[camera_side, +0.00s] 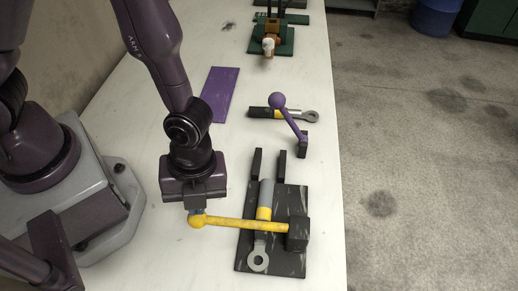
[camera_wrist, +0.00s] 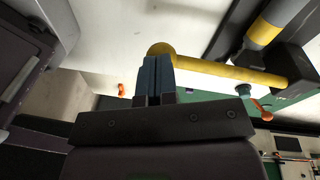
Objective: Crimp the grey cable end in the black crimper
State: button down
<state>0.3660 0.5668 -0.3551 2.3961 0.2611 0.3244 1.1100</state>
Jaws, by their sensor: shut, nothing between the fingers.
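The black crimper (camera_side: 284,262) lies flat on the bench, with a yellow lever (camera_side: 245,223) hinged at a black block (camera_side: 298,233) on its right. The grey cable end (camera_side: 267,190), with a yellow band and a ring lug (camera_side: 258,261), lies along the crimper. The lever crosses over it near the band. My gripper (camera_side: 197,207) is shut and empty at the lever's ball end, touching or just above it; I cannot tell which. In the wrist view my shut blue fingers (camera_wrist: 154,78) overlap the yellow ball (camera_wrist: 161,49).
Behind the crimper are a purple lever (camera_side: 291,121) on a black block and a black cable end (camera_side: 260,112) with its own lug. A purple plate (camera_side: 221,94) lies farther left. Green fixtures (camera_side: 285,40) stand at the back. The bench's right edge is close to the crimper.

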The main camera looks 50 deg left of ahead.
jog(key=s+a+r, duration=0.1)
jog(key=a+r, duration=0.4)
jog(key=r, duration=0.5)
jog(key=shift+s+r, duration=0.35)
jog(key=shift+r, duration=0.05)
dwell(1.2)
